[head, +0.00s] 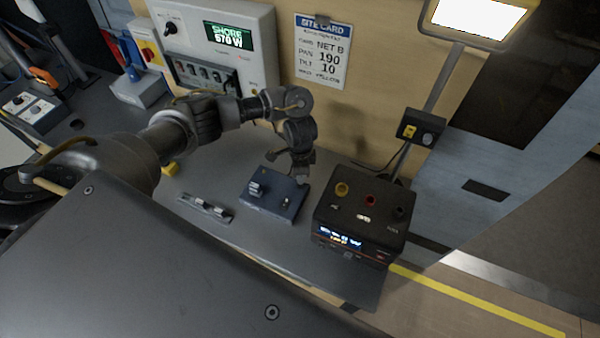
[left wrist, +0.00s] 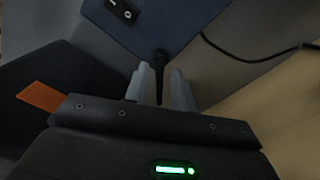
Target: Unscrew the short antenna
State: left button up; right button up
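A blue radio-like box (head: 275,197) lies on the grey bench, with small fittings on its top. Its blue face also shows at the top of the left wrist view (left wrist: 185,22). A short black antenna (left wrist: 160,58) stands out from the box's near edge. My left gripper (head: 287,160) is over the back of the box in the head view. In the left wrist view its two grey fingers (left wrist: 160,78) stand on either side of the antenna, with narrow gaps visible, so it looks open around it. My right gripper is not in view.
A black unit (head: 362,222) with coloured connectors and a lit display stands right of the box. A grey strip with small parts (head: 205,207) lies to the left. A wall panel (head: 215,45) is behind my arm. A black cable (left wrist: 250,58) runs close by.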

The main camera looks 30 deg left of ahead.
pick_arm(q)
jog(key=m, duration=0.2)
jog(key=shift+m+b, duration=0.3)
jog(key=shift+b, duration=0.05)
jog(key=shift+m, duration=0.7)
jog(key=shift+m+b, duration=0.5)
jog(key=shift+m, duration=1.5)
jog(key=shift+c, duration=0.3)
